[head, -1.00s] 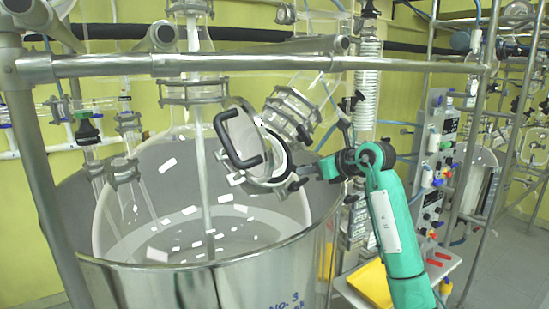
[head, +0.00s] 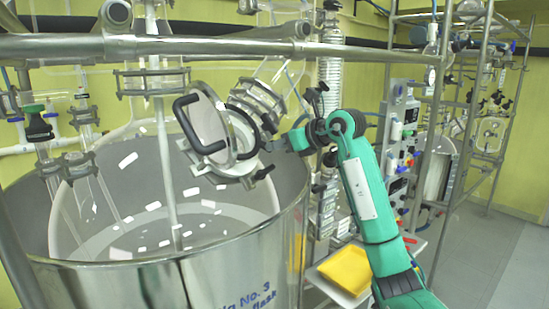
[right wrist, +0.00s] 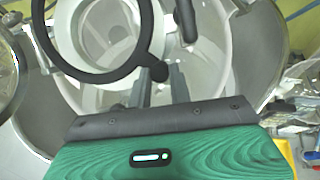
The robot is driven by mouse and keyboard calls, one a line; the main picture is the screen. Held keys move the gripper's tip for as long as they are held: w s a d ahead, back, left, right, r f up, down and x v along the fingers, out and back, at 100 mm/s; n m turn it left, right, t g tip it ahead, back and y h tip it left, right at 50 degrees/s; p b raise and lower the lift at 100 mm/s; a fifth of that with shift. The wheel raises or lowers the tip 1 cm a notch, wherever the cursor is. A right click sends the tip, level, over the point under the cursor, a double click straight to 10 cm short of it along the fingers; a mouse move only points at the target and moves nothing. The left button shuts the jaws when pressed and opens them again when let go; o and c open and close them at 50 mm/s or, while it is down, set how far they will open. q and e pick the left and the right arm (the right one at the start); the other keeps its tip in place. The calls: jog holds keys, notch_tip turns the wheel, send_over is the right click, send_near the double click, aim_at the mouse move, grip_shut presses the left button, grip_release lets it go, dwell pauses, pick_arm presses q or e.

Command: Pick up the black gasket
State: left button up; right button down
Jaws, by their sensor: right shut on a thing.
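The black gasket (right wrist: 147,35) is a thin dark ring with a small tab. In the right wrist view it hangs in front of the pale round opening of the glass vessel (right wrist: 105,28). My right gripper (right wrist: 160,76) is shut on the gasket's tab. In the head view my right gripper (head: 275,145) is at the right edge of the tilted flange. Its fingertips are small and partly hidden there. The round lid (head: 205,122) with a black handle stands swung open on the left of the opening. My left gripper is not in view.
A large steel vat (head: 220,262) stands below the flange. A horizontal metal pipe (head: 215,46) crosses above. A yellow tray (head: 345,270) is at the lower right. A control panel (head: 400,130) and metal racks stand behind my arm. The floor at the far right is clear.

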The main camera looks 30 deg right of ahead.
jog(key=s+d+r+b, duration=0.1)
jog(key=s+d+b, duration=0.2)
jog(key=s, duration=0.6)
jog(key=s+d+r+b, duration=0.1)
jog(key=s+d+b, duration=0.2)
jog(key=s, duration=0.5)
jog(key=shift+s+d+b, duration=0.2)
jog(key=shift+s+b, duration=0.2)
jog(key=shift+b, duration=0.1)
jog(key=shift+r, duration=0.1)
jog(key=shift+s+d+r, duration=0.35)
jog(key=shift+s+r, duration=0.45)
jog(key=shift+s, duration=0.15)
jog(key=shift+s+d+r, duration=0.3)
jog(key=shift+s+r, duration=0.45)
jog(key=shift+s, duration=0.15)
